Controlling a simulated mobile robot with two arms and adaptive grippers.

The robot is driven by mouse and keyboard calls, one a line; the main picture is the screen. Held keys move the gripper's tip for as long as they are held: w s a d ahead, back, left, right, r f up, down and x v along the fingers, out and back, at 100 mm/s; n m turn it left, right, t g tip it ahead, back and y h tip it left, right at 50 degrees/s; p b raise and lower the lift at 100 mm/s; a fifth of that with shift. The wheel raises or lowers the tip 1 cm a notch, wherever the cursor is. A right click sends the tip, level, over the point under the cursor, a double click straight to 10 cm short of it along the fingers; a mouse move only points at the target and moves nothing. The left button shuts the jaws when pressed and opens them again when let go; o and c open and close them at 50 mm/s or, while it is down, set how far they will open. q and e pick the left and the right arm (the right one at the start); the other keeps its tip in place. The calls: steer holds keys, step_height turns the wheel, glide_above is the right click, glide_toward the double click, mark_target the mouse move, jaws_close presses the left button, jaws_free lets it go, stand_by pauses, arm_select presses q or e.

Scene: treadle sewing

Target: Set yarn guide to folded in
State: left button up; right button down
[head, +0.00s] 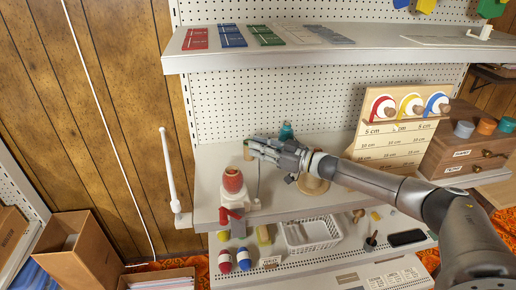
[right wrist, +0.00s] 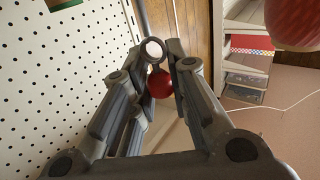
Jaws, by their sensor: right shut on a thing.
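A small yarn winder stands at the left end of the middle shelf, with a red cone (head: 233,181) on a white body (head: 237,201) and a red crank (head: 226,215). The thin rod of the yarn guide (head: 258,185) rises behind it towards my right gripper (head: 257,149). In the right wrist view the grey guide rod (right wrist: 142,16) ends in a ring between my right fingertips (right wrist: 162,50), which are closed on it. The red cone (right wrist: 295,22) shows at top right there, and a red ball (right wrist: 160,84) lies beyond the fingertips. My left gripper is not in view.
A teal object (head: 286,131) stands behind my gripper and a tan round piece (head: 313,184) sits under my right arm. A wooden ribbon stand (head: 393,150) is at right. A white basket (head: 310,236) is below. A white upright arm (head: 169,170) stands left of the shelf.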

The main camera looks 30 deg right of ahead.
steer(key=c, duration=1.3)
jaws_free()
steer(key=shift+c, duration=0.2)
steer(key=v, duration=1.2)
steer(key=shift+d, duration=0.1)
